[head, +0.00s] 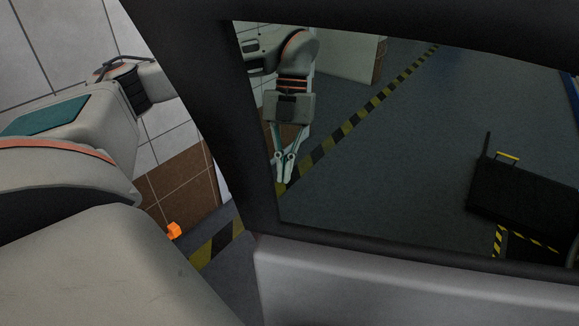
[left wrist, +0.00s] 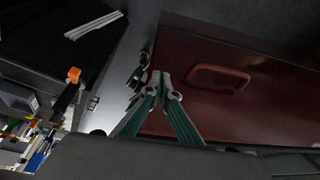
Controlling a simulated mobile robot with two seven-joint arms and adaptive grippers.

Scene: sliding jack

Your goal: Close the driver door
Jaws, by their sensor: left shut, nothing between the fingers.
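The driver door is close in front of me in the head view, with its black window frame (head: 245,130) and grey panel (head: 400,285) filling the middle and right. Its hinge and latch edges are not clear here, so I cannot tell how far it stands open. My left arm passes behind the frame, and my left gripper (head: 284,182) shows through the window, pointing down. In the left wrist view the left gripper (left wrist: 161,82) has its fingertips together and empty. I cannot tell whether the left arm touches the door. My right gripper is in neither view.
Through the window are a dark floor with a yellow-black stripe (head: 360,105) and a dark box-like object (head: 525,195). A small orange object (head: 174,231) lies left of the frame. In the left wrist view a dark red panel with a handle (left wrist: 218,76) is beyond the fingers.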

